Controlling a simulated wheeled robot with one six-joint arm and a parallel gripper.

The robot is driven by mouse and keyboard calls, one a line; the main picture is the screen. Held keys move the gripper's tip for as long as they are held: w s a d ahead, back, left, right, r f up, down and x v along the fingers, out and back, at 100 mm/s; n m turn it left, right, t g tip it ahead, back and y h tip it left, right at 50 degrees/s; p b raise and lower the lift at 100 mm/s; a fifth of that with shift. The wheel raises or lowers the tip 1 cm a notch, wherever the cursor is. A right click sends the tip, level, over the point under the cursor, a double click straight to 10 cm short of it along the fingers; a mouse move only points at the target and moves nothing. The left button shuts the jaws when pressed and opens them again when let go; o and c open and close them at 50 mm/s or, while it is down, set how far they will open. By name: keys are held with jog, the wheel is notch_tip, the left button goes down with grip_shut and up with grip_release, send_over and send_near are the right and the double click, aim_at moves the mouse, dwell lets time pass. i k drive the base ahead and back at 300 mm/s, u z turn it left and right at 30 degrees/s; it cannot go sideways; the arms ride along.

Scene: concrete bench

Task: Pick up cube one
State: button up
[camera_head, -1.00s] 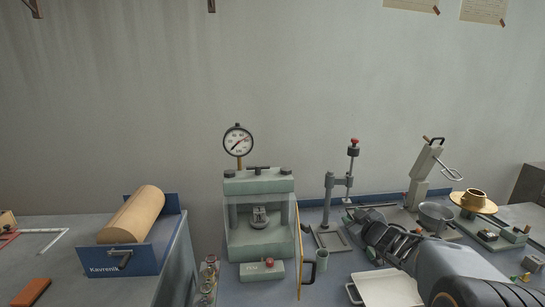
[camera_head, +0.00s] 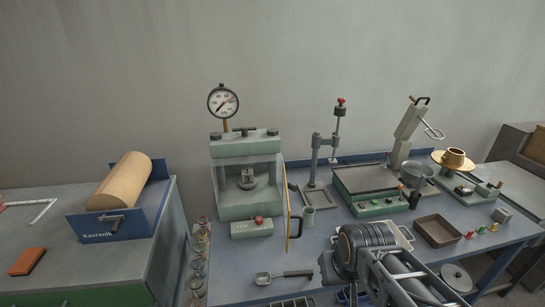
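A small grey cube (camera_head: 502,215) sits at the right end of the blue bench, right of several small coloured pieces (camera_head: 482,230). No number on it can be read, so I cannot tell whether it is cube one. My gripper (camera_head: 328,268) is at the lower middle, over the front of the bench, far left of the grey cube. My wrist and arm hide much of it, and its fingers are not clear. I cannot see anything held in it.
A brown tray (camera_head: 437,231) lies left of the coloured pieces. A white tray (camera_head: 404,238) is partly hidden behind my arm. A metal scoop (camera_head: 284,275) lies at the front. A green press (camera_head: 247,180), a stand (camera_head: 316,165) and a flat green device (camera_head: 368,188) stand behind.

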aim_at(247, 174)
jog(key=u, duration=2)
jog(key=k, duration=0.75)
jog(key=z, duration=1.3)
jog(key=i, duration=0.45)
jog(key=u, duration=0.05)
